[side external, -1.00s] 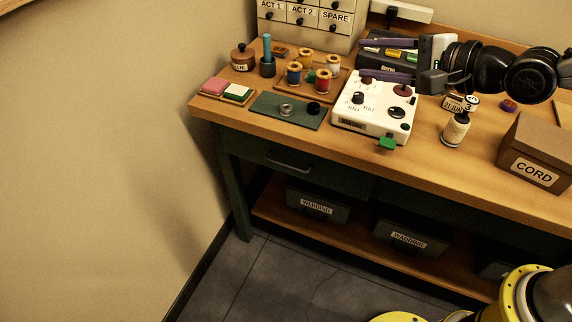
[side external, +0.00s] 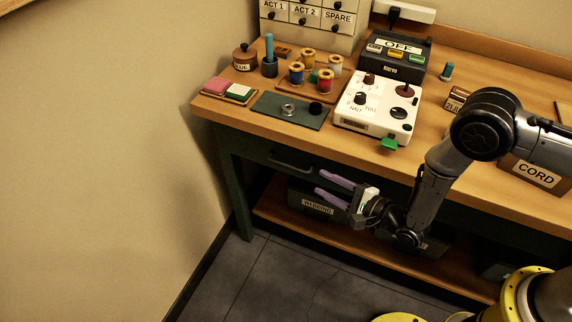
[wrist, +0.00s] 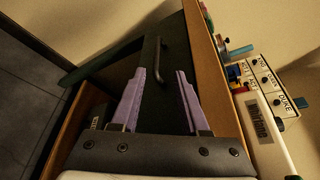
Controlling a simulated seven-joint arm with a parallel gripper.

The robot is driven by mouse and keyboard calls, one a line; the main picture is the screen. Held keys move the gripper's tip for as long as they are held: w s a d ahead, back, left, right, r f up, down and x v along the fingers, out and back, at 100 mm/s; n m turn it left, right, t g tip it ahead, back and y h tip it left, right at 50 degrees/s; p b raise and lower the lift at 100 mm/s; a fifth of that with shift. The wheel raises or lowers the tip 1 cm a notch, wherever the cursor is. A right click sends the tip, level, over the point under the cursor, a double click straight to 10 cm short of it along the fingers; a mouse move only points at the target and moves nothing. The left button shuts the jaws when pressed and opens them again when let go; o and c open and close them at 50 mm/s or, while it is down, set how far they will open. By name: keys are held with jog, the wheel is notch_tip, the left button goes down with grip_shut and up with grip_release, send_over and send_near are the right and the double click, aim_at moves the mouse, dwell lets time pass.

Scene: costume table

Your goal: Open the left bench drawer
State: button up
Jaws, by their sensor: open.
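The left bench drawer (side external: 262,150) is a dark green front under the wooden bench top, and it looks closed. Its dark bar handle (side external: 290,166) stands out from the front; the handle also shows in the wrist view (wrist: 157,60), ahead of the fingertips. My gripper (side external: 327,186) is in front of the bench, below and to the right of the handle. Its two purple fingers are apart with nothing between them. In the wrist view the fingers (wrist: 160,82) point toward the drawer front, and the handle lies nearer the left finger. No contact with the handle shows.
The bench top (side external: 225,112) overhangs the drawer. A white control box (side external: 375,108) with a green tab stands near its front edge. A lower shelf (side external: 275,212) holds labelled bins, one WEDDING bin (side external: 310,203) close below my gripper. Open floor lies in front.

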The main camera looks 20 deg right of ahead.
aim_at(290, 168)
jog(key=x, duration=1.4)
jog(key=shift+f, duration=0.3)
jog(key=shift+d, duration=0.1)
grip_shut()
dwell(0.8)
